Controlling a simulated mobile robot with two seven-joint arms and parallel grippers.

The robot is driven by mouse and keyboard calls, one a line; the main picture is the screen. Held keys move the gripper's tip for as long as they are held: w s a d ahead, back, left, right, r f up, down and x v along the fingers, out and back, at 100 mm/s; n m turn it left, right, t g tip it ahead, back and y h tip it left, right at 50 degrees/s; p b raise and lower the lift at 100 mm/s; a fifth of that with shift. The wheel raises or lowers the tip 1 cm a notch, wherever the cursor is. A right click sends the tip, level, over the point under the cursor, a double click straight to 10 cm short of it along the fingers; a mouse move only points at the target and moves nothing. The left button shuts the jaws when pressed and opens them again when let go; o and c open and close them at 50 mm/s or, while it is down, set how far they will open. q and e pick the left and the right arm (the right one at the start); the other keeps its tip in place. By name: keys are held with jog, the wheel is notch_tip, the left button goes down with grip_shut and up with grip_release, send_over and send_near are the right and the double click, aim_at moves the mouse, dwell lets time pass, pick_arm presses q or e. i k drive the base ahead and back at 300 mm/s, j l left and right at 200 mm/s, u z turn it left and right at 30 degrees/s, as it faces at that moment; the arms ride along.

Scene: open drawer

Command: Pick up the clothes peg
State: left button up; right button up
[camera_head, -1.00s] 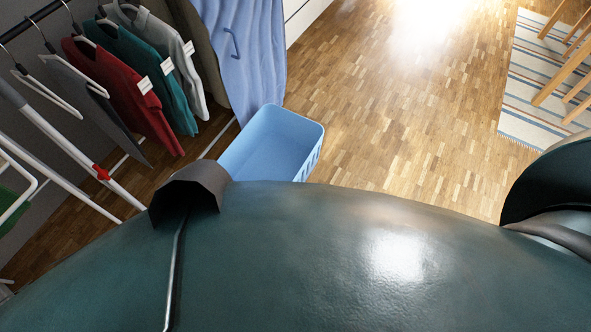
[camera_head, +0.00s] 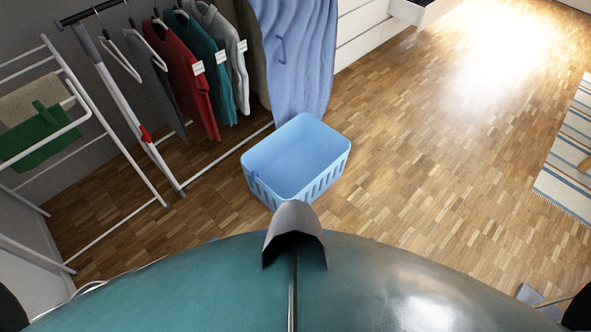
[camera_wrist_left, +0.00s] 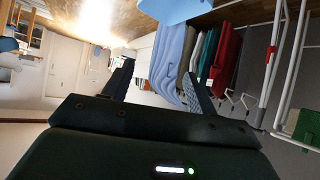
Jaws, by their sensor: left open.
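I cannot make out a clothes peg for certain. A small red piece (camera_head: 146,133) sits on the sloping leg of the clothes rack; it also shows in the left wrist view (camera_wrist_left: 268,58). I cannot tell whether it is a peg. A small blue piece (camera_head: 254,177) shows at the left rim of the blue basket (camera_head: 318,178), too small to tell. My left gripper (camera_wrist_left: 158,68) is open, with nothing between its fingers, and lies apart from the rack and basket. My right gripper is not in view.
A clothes rail with hanging sweaters (camera_head: 188,68) stands at the left, beside a drying rack (camera_head: 105,125) with a green cloth (camera_head: 42,135). A blue cloth (camera_head: 300,60) hangs behind the basket. An open drawer (camera_head: 428,12) is at the back. Wooden floor (camera_head: 440,150) right of the basket is clear.

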aim_at(41, 108)
jog(key=l+u, duration=0.25)
jog(key=j+u, duration=0.1)
jog(key=u, duration=0.75)
jog(key=i+u, duration=0.15)
jog(key=u, duration=0.3)
